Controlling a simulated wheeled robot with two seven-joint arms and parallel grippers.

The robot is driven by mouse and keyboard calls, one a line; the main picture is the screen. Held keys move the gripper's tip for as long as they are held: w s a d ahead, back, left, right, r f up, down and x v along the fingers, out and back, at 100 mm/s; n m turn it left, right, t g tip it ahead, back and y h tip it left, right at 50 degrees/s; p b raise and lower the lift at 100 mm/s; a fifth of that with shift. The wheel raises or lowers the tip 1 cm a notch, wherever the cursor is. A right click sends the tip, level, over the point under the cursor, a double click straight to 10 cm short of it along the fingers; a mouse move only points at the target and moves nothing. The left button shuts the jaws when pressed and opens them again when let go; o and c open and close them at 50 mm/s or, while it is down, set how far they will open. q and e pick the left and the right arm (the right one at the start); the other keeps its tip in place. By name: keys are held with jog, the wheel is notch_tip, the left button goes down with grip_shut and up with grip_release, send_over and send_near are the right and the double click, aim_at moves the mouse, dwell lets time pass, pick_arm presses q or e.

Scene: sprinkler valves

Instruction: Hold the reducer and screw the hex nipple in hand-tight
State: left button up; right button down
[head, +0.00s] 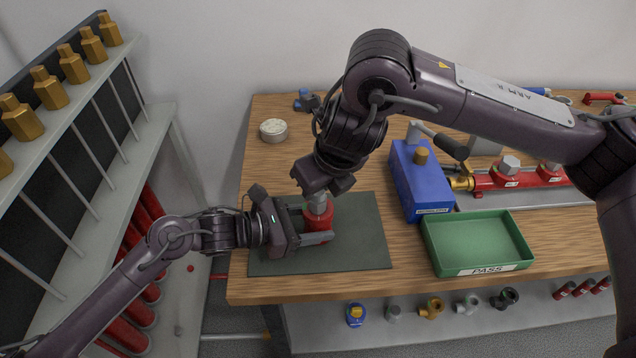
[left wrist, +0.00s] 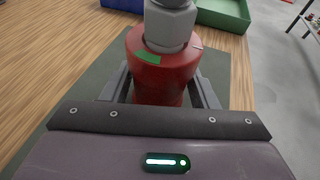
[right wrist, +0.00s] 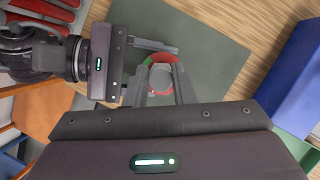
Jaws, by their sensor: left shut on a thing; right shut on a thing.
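The red reducer (head: 318,222) stands upright on the dark green mat (head: 362,240). My left gripper (head: 318,228) is shut on it from the left, low down, with a finger on either side. The left wrist view shows the reducer (left wrist: 160,75) with a green mark on its top rim. The grey hex nipple (head: 318,200) stands upright in the reducer's top; it also shows in the left wrist view (left wrist: 169,24). My right gripper (right wrist: 160,90) is shut on the nipple from above. The thread depth is hidden.
A blue box (head: 418,185) and a green tray (head: 478,243) marked PASS lie to the right. A red pipe with valves (head: 515,178) is behind the tray. A small round dish (head: 273,130) stands at the back left. A rack of brass fittings (head: 70,65) is at far left.

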jog(key=m+h, duration=0.1)
jog(key=m, duration=0.1)
jog(key=shift+r+m, duration=0.1)
jog(key=shift+m, duration=0.3)
jog(key=m+h, duration=0.1)
jog(key=m, duration=0.2)
jog(key=shift+t, duration=0.3)
jog(key=shift+s+m+h, duration=0.1)
jog(key=shift+m+h, duration=0.7)
jog(key=shift+m, duration=0.9)
jog(key=shift+m+h, duration=0.3)
jog(key=shift+m, duration=0.3)
jog(key=shift+a+m+h, duration=0.1)
jog(key=shift+m+h, duration=0.2)
jog(key=shift+m, duration=0.7)
